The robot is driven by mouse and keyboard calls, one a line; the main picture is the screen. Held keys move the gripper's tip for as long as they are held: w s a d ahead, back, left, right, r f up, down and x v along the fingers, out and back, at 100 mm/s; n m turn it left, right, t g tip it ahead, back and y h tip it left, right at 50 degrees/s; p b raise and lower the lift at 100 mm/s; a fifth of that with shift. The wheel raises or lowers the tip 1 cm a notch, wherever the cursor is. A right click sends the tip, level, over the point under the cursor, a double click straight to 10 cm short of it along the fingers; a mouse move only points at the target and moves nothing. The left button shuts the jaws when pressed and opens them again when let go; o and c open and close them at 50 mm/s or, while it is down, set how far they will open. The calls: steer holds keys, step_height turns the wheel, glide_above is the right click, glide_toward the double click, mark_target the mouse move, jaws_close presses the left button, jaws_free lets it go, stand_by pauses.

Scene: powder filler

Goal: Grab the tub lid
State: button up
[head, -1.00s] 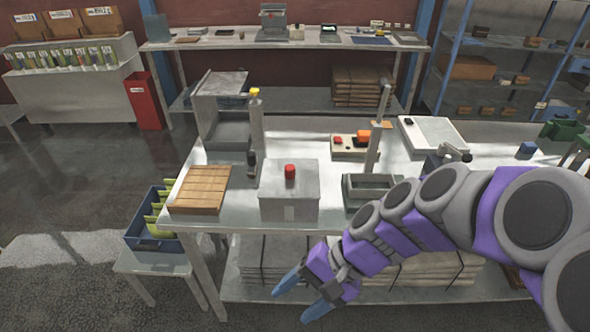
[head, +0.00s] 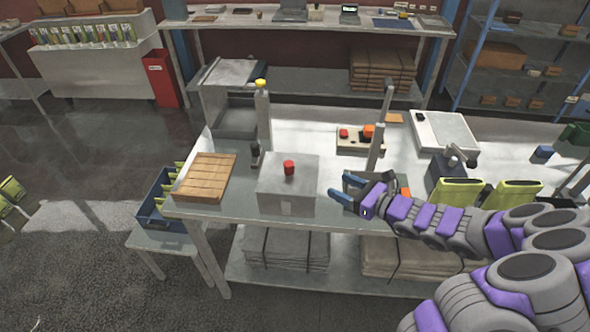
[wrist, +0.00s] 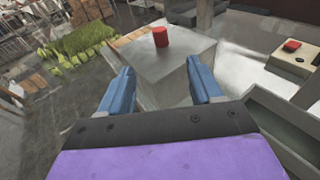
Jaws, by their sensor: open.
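A pale grey box (head: 287,198) with a red knob (head: 289,168) on top stands near the table's front edge. The top under the knob looks like the lid, but I cannot tell a seam. The knob shows upright in the wrist view (wrist: 160,37), beyond my fingertips, with the box top (wrist: 176,62) around it. My gripper (head: 337,185) is open and empty, just right of the box in the head view. Its blue fingers (wrist: 160,66) point at the box with a gap between them. The knob is not between the fingers.
A wooden slatted board (head: 205,178) lies left of the box. A post with a yellow cap (head: 261,84) stands behind it. A grey tray (head: 356,180) sits beside my gripper, partly hidden. Yellow-green pouches (head: 461,192) stand to the right. A blue bin (head: 158,207) is at left.

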steer(key=b, duration=0.3)
glide_toward(293, 166)
steer(key=x, duration=0.3)
steer(key=shift+w+a, duration=0.4)
steer(key=shift+a, duration=0.45)
steer(key=x, duration=0.3)
steer(key=shift+w+a+f+b, duration=0.1)
steer(key=shift+w+f+b, duration=0.05)
steer(key=shift+f+b, duration=0.2)
steer(key=shift+w+a+r, duration=0.15)
steer(key=shift+w+a, duration=0.2)
steer(key=shift+w, duration=0.15)
steer(key=shift+a, duration=0.1)
jaws_close()
